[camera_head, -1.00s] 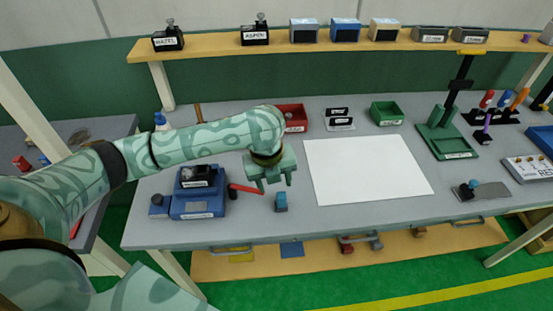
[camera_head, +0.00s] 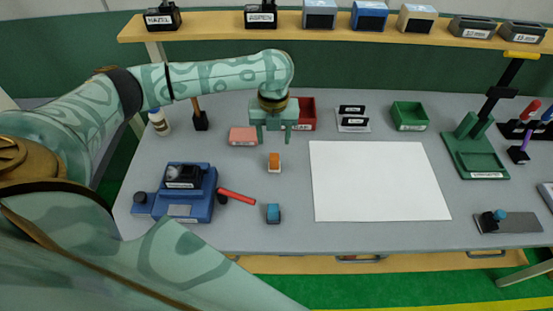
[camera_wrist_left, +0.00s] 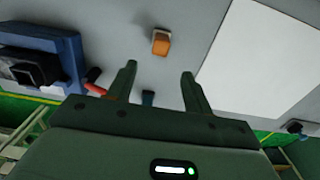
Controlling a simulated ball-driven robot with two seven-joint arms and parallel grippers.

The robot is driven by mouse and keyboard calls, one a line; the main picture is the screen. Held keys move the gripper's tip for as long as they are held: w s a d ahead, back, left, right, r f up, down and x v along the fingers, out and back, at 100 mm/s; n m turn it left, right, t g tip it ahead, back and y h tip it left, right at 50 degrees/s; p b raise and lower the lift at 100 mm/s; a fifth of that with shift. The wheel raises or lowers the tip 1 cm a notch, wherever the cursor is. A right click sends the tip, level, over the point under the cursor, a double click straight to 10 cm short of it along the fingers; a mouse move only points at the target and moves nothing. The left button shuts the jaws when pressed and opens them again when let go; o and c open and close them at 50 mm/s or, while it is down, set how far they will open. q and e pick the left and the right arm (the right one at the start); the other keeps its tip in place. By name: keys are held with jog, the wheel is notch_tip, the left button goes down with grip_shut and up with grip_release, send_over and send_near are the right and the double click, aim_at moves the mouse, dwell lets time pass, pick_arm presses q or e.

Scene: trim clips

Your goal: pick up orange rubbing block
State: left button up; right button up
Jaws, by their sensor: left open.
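The orange rubbing block (camera_head: 274,162) stands on the grey table, left of the white sheet, with a pale lower part. My left gripper (camera_head: 274,138) is open and empty, above the table and just beyond the block in the head view. In the left wrist view the block (camera_wrist_left: 161,42) lies past the tips of the open left fingers (camera_wrist_left: 159,70), roughly centred between them and apart from them. My right gripper is in neither view.
A blue block (camera_head: 273,213) and a blue machine with a red handle (camera_head: 190,190) stand nearer the front. A pink block (camera_head: 242,137) and red bin (camera_head: 307,112) are close to the gripper. The white sheet (camera_head: 380,180) lies flat to the right.

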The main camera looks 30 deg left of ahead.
aim_at(274, 156)
pick_arm(q)
notch_tip(274, 156, down, 6)
jog(key=shift+w+r+b, duration=0.1)
jog(key=shift+w+b, duration=0.05)
jog(key=shift+b, duration=0.5)
jog(key=shift+f, duration=0.4)
notch_tip(274, 156, down, 5)
jog(key=shift+w+a+b, duration=0.15)
jog(key=shift+b, duration=0.85)
jog(key=shift+r, duration=0.1)
jog(key=shift+c, duration=0.6)
jog(key=c, duration=1)
